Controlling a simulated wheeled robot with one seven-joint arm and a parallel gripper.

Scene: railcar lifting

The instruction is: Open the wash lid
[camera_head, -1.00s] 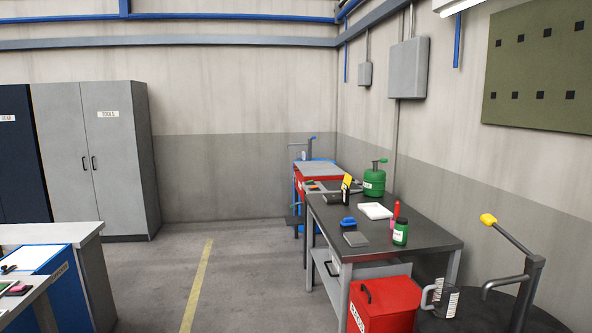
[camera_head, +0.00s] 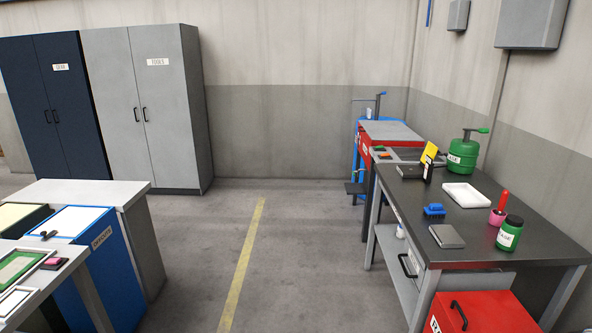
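A red box-shaped unit (camera_head: 366,139) with a flat grey lid (camera_head: 392,131) stands against the far right corner, behind the dark workbench. It looks like the washer, but I cannot read a label on it. The grey lid lies flat and looks closed. A blue frame and an upright pipe with a handle (camera_head: 379,100) rise at its back. The bench and its items partly hide the unit's front and right side. My gripper is not in view.
The dark workbench (camera_head: 474,229) on the right carries a green can (camera_head: 463,155), a white tray (camera_head: 467,195), a blue brush (camera_head: 434,210) and a green jar (camera_head: 509,235). A red bin (camera_head: 487,313) sits by its near end. Open floor with a yellow line (camera_head: 241,265) runs between it and the left tables.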

